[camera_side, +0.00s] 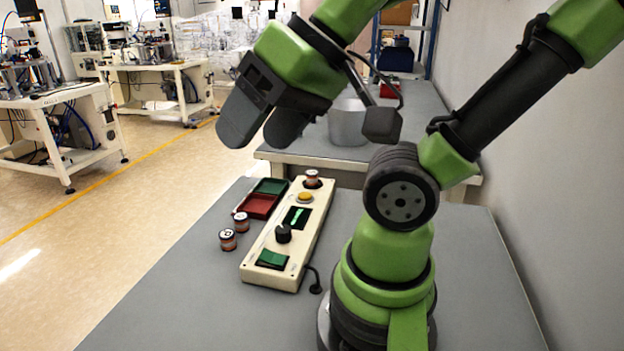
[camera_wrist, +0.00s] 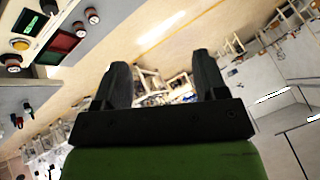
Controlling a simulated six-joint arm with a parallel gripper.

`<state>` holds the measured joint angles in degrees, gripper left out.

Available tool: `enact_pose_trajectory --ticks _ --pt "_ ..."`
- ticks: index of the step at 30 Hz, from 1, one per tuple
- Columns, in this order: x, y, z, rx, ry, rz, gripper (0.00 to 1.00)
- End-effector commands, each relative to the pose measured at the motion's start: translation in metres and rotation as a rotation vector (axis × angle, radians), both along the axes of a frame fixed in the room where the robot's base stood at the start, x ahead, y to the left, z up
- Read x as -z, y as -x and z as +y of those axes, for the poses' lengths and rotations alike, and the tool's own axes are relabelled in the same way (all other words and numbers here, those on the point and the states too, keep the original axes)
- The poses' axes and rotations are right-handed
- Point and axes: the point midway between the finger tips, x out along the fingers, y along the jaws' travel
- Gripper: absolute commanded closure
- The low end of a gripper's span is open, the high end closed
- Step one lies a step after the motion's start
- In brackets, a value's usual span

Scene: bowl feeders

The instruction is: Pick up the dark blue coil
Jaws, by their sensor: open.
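In the wrist view two coils (camera_wrist: 91,15) (camera_wrist: 79,29) are at the upper left and one (camera_wrist: 11,62) at the left edge. My gripper (camera_side: 262,132) is open and empty, high above the table; its spread fingers (camera_wrist: 160,75) show in the wrist view.
The cream control box (camera_side: 262,245) has a yellow button, black knob and green switch. A red tray (camera_side: 258,206) and a green tray (camera_side: 271,186) lie beside it. A cable runs from its near end. A second table (camera_side: 290,155) with a grey bowl (camera_side: 347,122) stands behind. The front-left table is clear.

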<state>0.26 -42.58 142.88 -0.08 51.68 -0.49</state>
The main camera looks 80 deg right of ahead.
Motion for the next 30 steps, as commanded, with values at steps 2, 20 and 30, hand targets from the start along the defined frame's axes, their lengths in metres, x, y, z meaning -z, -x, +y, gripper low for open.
enact_pose_trajectory --ticks 2,20,30 --pt "-0.003 -0.008 -0.005 -0.003 0.025 0.012 0.34" --pt "0.033 -0.126 -0.235 -0.306 0.41 0.385 0.34" --pt "0.137 -0.069 -0.377 -0.548 0.381 0.535 0.34"
